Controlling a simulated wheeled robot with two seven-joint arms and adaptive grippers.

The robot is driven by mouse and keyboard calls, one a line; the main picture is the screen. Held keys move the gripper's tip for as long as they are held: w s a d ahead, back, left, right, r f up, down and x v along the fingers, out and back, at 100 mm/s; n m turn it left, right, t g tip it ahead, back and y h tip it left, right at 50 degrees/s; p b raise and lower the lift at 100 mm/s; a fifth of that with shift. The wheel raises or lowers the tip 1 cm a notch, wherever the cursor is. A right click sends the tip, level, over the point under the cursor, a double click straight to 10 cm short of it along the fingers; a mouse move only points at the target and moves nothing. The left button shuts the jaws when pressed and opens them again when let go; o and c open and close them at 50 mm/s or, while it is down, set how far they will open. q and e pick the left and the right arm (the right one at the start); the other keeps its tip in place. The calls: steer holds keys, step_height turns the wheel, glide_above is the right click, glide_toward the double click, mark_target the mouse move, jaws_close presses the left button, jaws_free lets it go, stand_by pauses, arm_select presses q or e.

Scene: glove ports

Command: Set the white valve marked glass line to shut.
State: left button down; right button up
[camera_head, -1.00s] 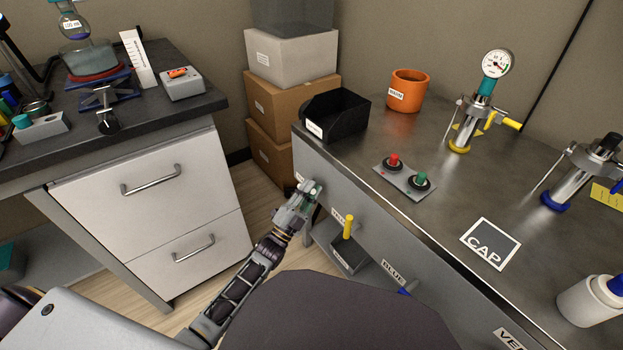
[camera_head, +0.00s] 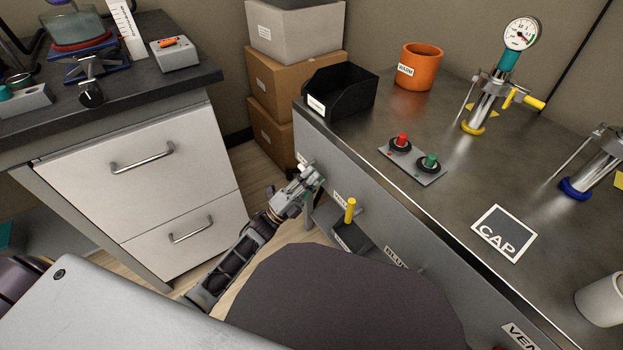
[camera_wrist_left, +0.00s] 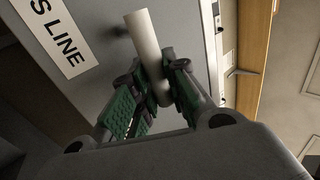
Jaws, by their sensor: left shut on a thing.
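My left gripper (camera_head: 311,178) is at the grey front panel of the right bench, near its far left end. The left wrist view shows its green-padded fingers (camera_wrist_left: 160,85) shut on the white valve handle (camera_wrist_left: 147,38), a plain white bar standing beside the panel. The bar runs roughly along the direction of the lettering on the white label (camera_wrist_left: 62,38), which reads "S LINE", its start cut off. In the head view my gripper mostly hides the handle. My right gripper is in neither view.
A yellow valve handle (camera_head: 350,209) stands up on the same panel, to the right of my gripper. A dark open bin (camera_head: 341,92), red and green buttons (camera_head: 413,160) and an orange pot (camera_head: 420,68) are on the bench top. A white drawer unit (camera_head: 150,175) stands left across a floor gap.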

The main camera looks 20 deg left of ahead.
arm_select(q)
steer(key=shift+f, duration=0.1)
steer(key=c, duration=1.4)
jaws_free()
steer(key=v, duration=1.2)
steer(key=shift+s, duration=0.1)
